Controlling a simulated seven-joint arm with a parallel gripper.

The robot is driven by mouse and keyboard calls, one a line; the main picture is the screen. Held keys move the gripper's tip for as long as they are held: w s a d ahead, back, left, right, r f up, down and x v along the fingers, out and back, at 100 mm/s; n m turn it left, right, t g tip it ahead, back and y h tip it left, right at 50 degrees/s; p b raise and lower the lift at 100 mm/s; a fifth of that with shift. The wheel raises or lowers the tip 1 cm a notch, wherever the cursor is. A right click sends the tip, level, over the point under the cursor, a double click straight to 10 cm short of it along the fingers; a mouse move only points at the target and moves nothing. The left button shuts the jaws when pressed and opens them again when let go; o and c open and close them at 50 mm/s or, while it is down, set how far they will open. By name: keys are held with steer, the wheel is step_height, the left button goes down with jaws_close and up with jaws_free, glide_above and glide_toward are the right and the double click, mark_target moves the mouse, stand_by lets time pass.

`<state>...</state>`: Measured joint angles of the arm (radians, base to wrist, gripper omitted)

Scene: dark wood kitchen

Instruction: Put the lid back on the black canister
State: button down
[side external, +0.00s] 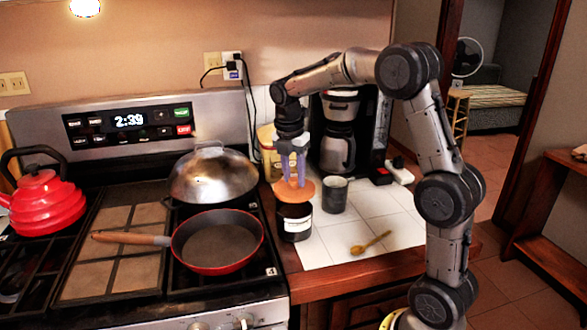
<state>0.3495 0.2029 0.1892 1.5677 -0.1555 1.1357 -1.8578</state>
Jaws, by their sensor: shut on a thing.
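The black canister (295,224) with a white label stands on the white tiled counter, just right of the stove. An orange-brown round lid (292,191) is held by my gripper (293,180), which points straight down with its purple-grey fingers shut on the lid's top. The lid is right over the canister's mouth and looks slightly tilted. From this view I cannot tell whether the lid touches the rim.
A dark grey cup (334,195) stands close to the right of the canister. A wooden spoon (371,243) lies in front. A coffee maker (340,132) stands behind. A red pan (218,242) and a domed steel lid (212,176) are on the stove.

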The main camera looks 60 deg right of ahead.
steer(key=shift+f, duration=2.15)
steer(key=shift+f, duration=0.2)
stand_by(0.4)
jaws_free()
stand_by(0.6)
steer(key=shift+r, duration=3.5)
jaws_close()
